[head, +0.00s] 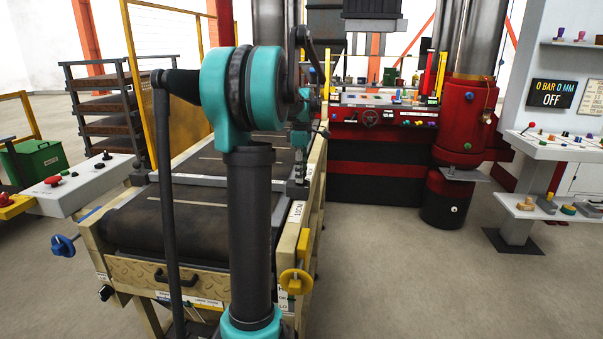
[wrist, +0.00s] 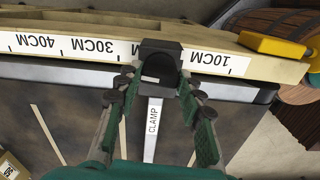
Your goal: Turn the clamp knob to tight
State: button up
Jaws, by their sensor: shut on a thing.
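The clamp knob (wrist: 160,58) is a dark, blocky piece with a rounded hollow, at the upper middle of the wrist view. It sits over the ruler rail, between the 30CM and 10CM marks. A pale strip labelled CLAMP (wrist: 152,130) runs from it toward my gripper. My gripper (wrist: 157,82) has one green-backed finger on each side of the knob and is shut on it. How far the knob is turned cannot be told. In the head view my gripper (head: 300,138) is small and partly hidden by my arm, at the right side of the conveyor table.
The ruler rail (wrist: 65,45) edges the dark conveyor belt (head: 180,222). A yellow part (wrist: 270,45) sits right of the knob. In the head view, a yellow handwheel (head: 295,281) and blue knob (head: 63,245) stick out in front.

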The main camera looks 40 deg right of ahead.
jog(key=m, duration=0.8)
jog(key=shift+m, duration=0.4)
jog(key=m, duration=1.3)
jog(key=shift+m, duration=0.3)
jog(key=m, duration=0.8)
jog(key=shift+m, duration=2.1)
